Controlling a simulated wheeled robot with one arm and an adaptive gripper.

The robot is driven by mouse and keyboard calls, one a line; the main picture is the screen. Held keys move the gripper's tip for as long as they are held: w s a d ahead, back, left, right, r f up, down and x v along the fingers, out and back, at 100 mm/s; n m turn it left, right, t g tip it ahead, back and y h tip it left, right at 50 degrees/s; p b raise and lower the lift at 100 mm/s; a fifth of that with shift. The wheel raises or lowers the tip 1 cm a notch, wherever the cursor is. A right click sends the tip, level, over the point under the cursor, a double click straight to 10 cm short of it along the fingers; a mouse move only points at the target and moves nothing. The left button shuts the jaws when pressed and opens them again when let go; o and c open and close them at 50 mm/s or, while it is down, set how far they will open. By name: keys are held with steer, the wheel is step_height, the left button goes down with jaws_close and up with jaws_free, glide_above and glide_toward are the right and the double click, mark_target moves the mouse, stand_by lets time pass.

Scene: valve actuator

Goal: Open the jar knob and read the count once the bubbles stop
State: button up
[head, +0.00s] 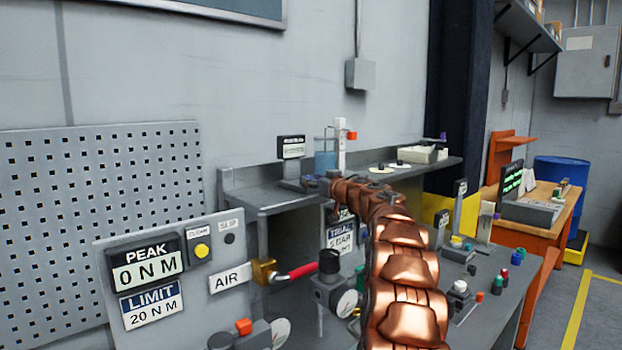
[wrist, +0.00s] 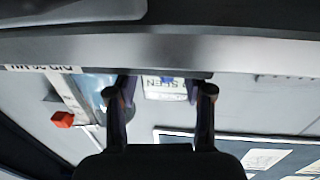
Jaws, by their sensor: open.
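A glass jar with blue liquid (head: 325,160) stands on the raised grey shelf, beside a white post (head: 341,145) with an orange-red knob (head: 352,135). In the wrist view, which looks upside down, the orange-red knob (wrist: 62,119) is at the left and part of the pale blue jar (wrist: 97,85) shows beside a finger. A small sign (head: 291,147) stands left of the jar; its text is too small to read. My gripper (wrist: 163,92) is open, with a white label (wrist: 165,82) partly reading "SEEN" visible between its fingers. Bubbles cannot be made out.
The grey shelf (head: 262,196) also holds a pale box (head: 425,154). Below it, a panel (head: 180,300) reads PEAK 0 NM and LIMIT 20 NM, near a red-handled AIR valve (head: 297,272) and a gauge (head: 346,303). Several small coloured parts lie on the lower bench at right.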

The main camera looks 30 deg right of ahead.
steer(key=shift+w+a, duration=0.1)
steer(key=shift+w, duration=0.55)
steer(key=c, duration=0.8)
steer(key=shift+c, duration=0.2)
steer(key=shift+r, duration=0.1)
